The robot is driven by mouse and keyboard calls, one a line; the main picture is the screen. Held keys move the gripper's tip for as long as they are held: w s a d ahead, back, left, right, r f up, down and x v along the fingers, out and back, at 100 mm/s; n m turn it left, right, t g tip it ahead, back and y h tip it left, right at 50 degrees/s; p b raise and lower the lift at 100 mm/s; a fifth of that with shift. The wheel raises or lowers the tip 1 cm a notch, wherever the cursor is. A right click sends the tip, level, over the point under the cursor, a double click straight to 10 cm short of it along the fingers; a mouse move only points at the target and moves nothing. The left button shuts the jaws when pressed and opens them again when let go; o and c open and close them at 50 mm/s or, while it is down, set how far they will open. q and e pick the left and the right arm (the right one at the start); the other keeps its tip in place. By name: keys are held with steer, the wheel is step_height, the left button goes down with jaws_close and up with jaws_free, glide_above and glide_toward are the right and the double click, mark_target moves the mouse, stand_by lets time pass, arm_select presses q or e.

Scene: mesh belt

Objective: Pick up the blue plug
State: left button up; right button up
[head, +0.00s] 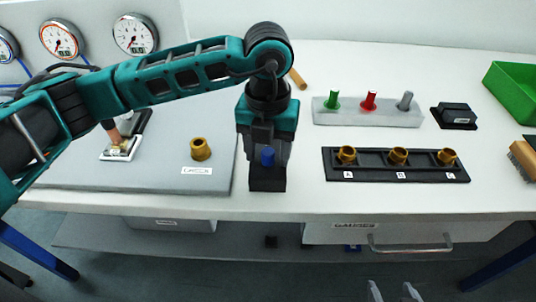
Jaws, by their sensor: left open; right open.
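The blue plug (267,156) is small and upright, at a black block (267,182) near the front edge of the white table. My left gripper (268,158) reaches down from above, its open fingers on either side of the plug. I cannot tell whether they touch it. My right gripper (394,293) shows only its two pale fingertips at the bottom edge, apart and empty, in front of the table.
A grey holder (322,118) bears green, red and grey plugs. A black rack (372,176) holds three brass sockets. A brass socket (200,149) stands on the grey panel (120,178). A green bin (513,92) and brush (522,158) are at right.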

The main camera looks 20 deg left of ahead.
arm_select(q)
steer(key=shift+c, duration=0.5)
jaws_close()
